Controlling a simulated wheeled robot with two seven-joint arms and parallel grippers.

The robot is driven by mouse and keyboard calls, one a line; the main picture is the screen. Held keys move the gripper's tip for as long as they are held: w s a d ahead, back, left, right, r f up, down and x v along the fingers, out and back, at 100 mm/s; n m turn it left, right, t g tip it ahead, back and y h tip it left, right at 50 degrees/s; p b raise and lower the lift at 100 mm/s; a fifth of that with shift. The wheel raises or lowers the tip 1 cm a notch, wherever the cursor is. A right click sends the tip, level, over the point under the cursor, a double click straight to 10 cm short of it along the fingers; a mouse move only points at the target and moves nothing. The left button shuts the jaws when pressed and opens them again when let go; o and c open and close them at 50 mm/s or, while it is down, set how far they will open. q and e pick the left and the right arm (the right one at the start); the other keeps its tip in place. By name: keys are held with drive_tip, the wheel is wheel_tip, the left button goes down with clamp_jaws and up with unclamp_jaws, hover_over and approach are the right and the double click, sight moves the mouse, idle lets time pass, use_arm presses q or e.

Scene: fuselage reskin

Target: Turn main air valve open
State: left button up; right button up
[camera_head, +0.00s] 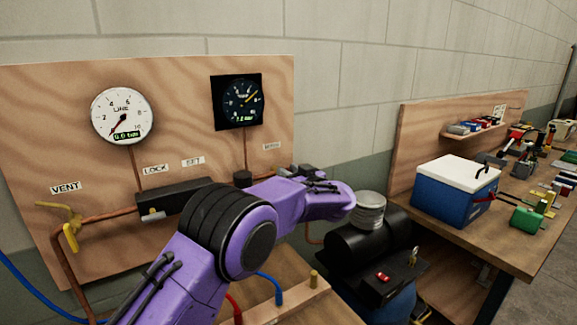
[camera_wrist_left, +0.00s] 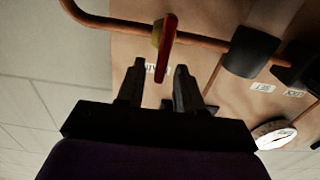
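The main air valve has a red lever (camera_wrist_left: 167,48) on a yellow body, on a copper pipe (camera_wrist_left: 110,22), in the left wrist view, which is upside down. My left gripper (camera_wrist_left: 159,67) is open, with two dark fingers apart. The lever's end shows in the gap between the fingertips, clear of both sides; its depth between them is hard to judge. A white label behind it is partly covered. In the head view my left gripper (camera_head: 312,180) is at the board's right edge below a small label (camera_head: 271,146), and the valve is hidden there. My right gripper is out of view.
The wooden board carries a LINE gauge (camera_head: 122,116), a black gauge (camera_head: 239,101), a black lock box (camera_head: 174,198) and a yellow vent valve (camera_head: 69,228). A black compressor (camera_head: 352,239) stands right of my arm. A blue cooler (camera_head: 455,193) sits on the right bench.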

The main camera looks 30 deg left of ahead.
use_arm(q)
drive_tip(key=shift+w+a, duration=0.45)
drive_tip(key=shift+a, duration=0.05)
drive_tip(key=shift+s, duration=0.1)
